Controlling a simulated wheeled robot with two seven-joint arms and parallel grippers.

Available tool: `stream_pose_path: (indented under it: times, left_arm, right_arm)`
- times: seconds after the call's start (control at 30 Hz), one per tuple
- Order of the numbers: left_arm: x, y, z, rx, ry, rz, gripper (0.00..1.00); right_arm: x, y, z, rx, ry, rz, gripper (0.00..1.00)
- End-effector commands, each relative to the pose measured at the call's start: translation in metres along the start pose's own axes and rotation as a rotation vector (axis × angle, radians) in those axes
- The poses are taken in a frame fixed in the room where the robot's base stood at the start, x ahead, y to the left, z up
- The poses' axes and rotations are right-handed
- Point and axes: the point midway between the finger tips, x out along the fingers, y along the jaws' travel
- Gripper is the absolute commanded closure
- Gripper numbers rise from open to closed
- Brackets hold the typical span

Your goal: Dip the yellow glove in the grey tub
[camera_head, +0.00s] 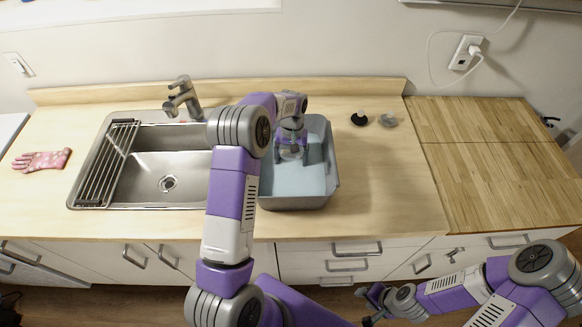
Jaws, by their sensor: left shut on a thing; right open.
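The grey tub (333,180) stands on the counter right of the sink, with pale blue liquid in it. My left gripper (291,156) points down inside the tub, at or near the liquid. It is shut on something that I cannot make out. No yellow glove shows in this view; a pink patterned glove (42,161) lies flat on the counter at the far left. My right gripper (366,304) is open and low in front of the cabinets, away from the tub.
A steel sink (182,172) with a drying rack (108,165) and a faucet (182,97) is left of the tub. A black stopper (359,119) and a grey stopper (388,120) lie to its right. The wooden board (500,160) at the right is clear.

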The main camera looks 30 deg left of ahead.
Motion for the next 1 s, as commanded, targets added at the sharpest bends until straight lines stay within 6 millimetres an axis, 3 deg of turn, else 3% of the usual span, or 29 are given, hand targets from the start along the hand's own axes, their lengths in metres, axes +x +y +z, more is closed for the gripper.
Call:
stream_pose_path:
  times: [0.6,0.77,1.0]
  left_arm:
    - [0.006,0.004,0.029,0.000,0.001,0.000,0.53]
    - [0.005,0.004,0.027,-0.001,0.001,0.000,0.53]
    - [0.002,0.001,0.010,-0.003,0.000,0.000,0.53]
  right_arm:
    - [0.004,0.001,0.000,0.000,0.000,0.000,0.57]
    - [0.003,0.001,0.000,0.000,0.000,0.000,0.57]
    - [-0.001,-0.001,0.000,0.000,0.000,0.000,0.57]
